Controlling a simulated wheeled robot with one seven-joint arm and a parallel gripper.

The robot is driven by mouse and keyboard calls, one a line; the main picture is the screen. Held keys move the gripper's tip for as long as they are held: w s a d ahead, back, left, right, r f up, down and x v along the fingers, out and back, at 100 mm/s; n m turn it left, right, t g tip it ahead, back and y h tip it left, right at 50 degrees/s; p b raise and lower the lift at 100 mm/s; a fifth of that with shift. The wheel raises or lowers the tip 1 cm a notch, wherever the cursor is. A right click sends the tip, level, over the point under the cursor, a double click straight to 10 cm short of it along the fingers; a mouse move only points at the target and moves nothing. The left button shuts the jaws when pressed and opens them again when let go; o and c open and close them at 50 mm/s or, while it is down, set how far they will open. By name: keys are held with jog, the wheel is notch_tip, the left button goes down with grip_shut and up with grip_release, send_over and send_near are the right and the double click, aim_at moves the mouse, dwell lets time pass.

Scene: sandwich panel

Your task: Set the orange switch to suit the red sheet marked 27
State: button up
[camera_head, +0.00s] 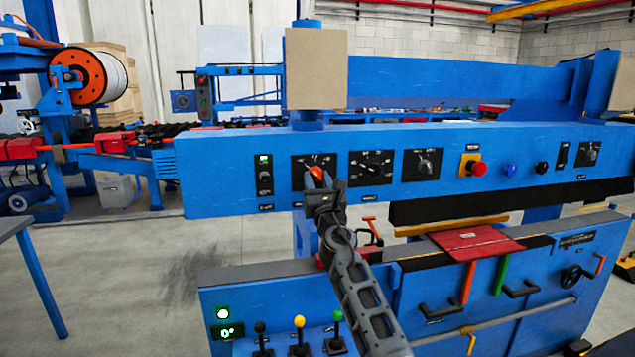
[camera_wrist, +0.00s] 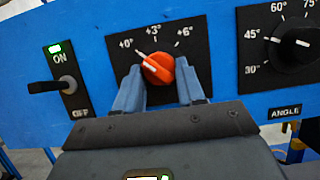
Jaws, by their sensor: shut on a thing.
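The orange switch (camera_wrist: 160,68) is a round knob with a white line on a black plate marked +0°, +3° and +6°. Its white line points up and left, toward +0°. It also shows in the head view (camera_head: 316,172) on the blue panel. My gripper (camera_wrist: 158,88) has one finger on each side of the knob and is shut on it. In the head view my gripper (camera_head: 320,182) reaches up to the panel from below. The red sheet (camera_head: 474,241) lies on the machine bed at the right. Its marking is too small to read.
The black angle knob (camera_wrist: 293,44) is right of the switch, and an ON/OFF lever (camera_wrist: 52,86) is left. A red button (camera_head: 478,168) and more dials sit farther right on the panel. Levers with coloured knobs (camera_head: 299,322) stand below.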

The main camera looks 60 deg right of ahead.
jog(key=shift+m, duration=0.5)
jog(key=m+g, duration=0.1)
jog(key=m, duration=0.1)
jog(key=m+g+h+b, duration=0.1)
jog(key=m, duration=0.1)
jog(key=shift+w+a, duration=0.15)
jog(key=shift+w, duration=0.05)
jog(key=m+g, duration=0.1)
jog(key=m, duration=0.2)
jog(key=m+g+h, duration=0.1)
jog(key=m+g, duration=0.1)
jog(key=m, duration=0.1)
jog(key=shift+w+a+r+m, duration=0.1)
jog(key=shift+w+a+m, duration=0.05)
jog(key=shift+m, duration=0.15)
jog(key=m+g, duration=0.1)
jog(key=m, duration=0.1)
jog(key=m+g, duration=0.1)
jog(key=m, duration=0.1)
jog(key=m+g, duration=0.1)
jog(key=m, duration=0.1)
jog(key=shift+r+y, duration=0.3)
jog(key=m+y+p, duration=0.1)
jog(key=m, duration=0.3)
jog(key=shift+r+m+g+p, duration=0.1)
jog(key=shift+m+g+p, duration=0.2)
jog(key=shift+g, duration=0.1)
jog(key=shift+y, duration=0.3)
jog(key=o, duration=1)
